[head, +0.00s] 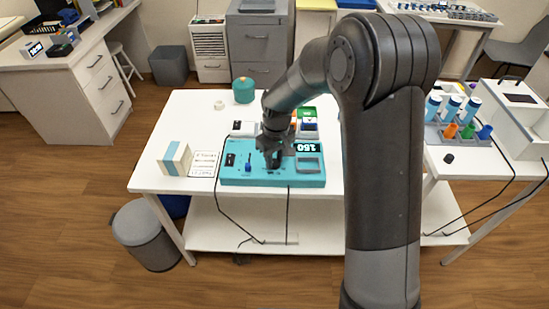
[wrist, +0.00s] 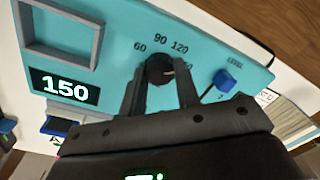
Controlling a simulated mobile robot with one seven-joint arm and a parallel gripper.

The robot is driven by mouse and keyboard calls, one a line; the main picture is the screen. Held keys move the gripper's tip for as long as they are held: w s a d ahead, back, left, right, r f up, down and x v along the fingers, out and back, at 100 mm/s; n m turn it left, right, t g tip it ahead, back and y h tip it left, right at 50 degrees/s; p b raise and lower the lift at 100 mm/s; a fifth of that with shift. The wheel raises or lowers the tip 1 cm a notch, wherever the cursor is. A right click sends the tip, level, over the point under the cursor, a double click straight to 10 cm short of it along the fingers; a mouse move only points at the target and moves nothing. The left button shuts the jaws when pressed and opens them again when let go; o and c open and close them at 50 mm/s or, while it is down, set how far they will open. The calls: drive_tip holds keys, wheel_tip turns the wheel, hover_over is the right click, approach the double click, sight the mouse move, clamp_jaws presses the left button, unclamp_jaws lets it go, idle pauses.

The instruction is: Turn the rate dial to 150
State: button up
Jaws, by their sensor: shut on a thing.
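The teal device (head: 240,177) lies on the white table, with its panel facing up. Its black rate dial (wrist: 158,69) sits among the printed numbers 60, 90 and 120, with a further number partly hidden by a finger. The display (wrist: 65,87) reads 150, and it also shows in the head view (head: 308,147). My gripper (wrist: 160,82) is shut on the dial, one finger on each side of it. In the head view my gripper (head: 273,158) is over the middle of the panel, and the dial is hidden there.
A blue lever (wrist: 224,80) stands on the panel close beside my gripper. A raised grey frame (wrist: 60,35) is on the panel's other side. A striped box (head: 175,158) and a printed card (head: 203,164) lie left of the device. A teal canister (head: 243,90) stands behind.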

sight(276, 161)
drive_tip(key=shift+m, duration=0.8)
drive_tip(key=o, duration=1)
drive_tip(key=r, duration=1)
drive_tip(key=shift+w+d+r, duration=0.1)
drive_tip(key=shift+d+r, duration=0.15)
drive_tip(key=shift+r, duration=0.15)
